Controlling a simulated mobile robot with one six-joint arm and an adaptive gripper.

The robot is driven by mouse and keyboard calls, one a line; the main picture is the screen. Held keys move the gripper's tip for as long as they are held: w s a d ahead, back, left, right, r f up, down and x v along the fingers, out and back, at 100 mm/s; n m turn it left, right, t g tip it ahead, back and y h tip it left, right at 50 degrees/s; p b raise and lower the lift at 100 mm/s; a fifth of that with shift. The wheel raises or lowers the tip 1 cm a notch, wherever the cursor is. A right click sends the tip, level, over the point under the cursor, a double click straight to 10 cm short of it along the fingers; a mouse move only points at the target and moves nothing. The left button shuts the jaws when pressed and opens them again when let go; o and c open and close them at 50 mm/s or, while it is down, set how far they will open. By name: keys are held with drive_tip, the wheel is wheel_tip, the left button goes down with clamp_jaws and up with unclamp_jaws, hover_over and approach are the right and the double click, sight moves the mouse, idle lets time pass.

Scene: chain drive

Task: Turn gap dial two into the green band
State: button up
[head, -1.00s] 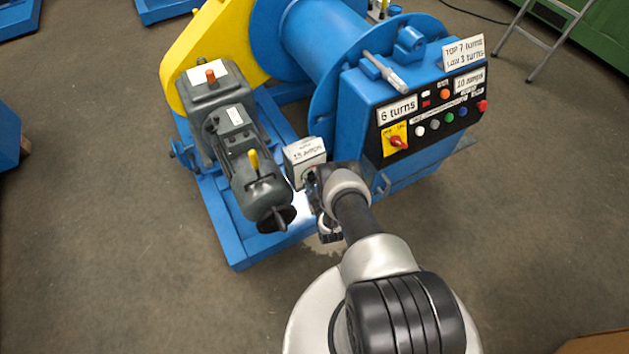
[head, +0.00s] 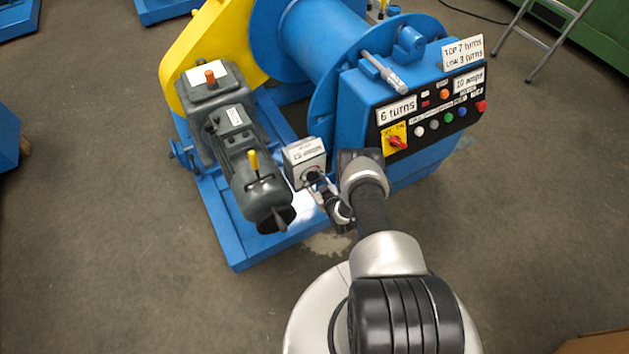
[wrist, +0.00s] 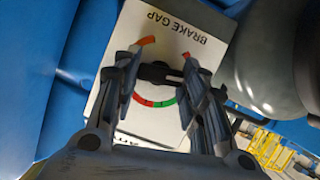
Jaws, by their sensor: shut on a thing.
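The gap dial is on the face of a small white-grey box (head: 304,155), lettered "BRAKE GAP" upside down in the wrist view. Its dark knob (wrist: 160,73) sits at the centre of a coloured ring. My gripper (wrist: 158,72) is shut on the knob, one finger at each end. In the head view my gripper (head: 317,181) reaches the dial from the lower right. I cannot tell where the dial's pointer stands.
A dark grey motor (head: 245,165) stands left of the box. A blue control cabinet (head: 365,110) with buttons and a yellow-backed red switch (head: 397,142) stands at the right, close to my wrist. The blue base frame (head: 240,248) runs below. The floor in front is clear.

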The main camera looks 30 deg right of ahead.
drive_tip(key=m+y, duration=0.2)
drive_tip(key=m, duration=0.1)
drive_tip(key=shift+d, duration=0.25)
drive_tip(key=shift+m+y, duration=1)
drive_tip(key=shift+m, duration=0.2)
drive_tip(key=o, duration=1.1)
drive_tip(key=shift+c, duration=0.2)
drive_tip(key=v, duration=1.2)
drive_tip(key=shift+f, duration=0.1)
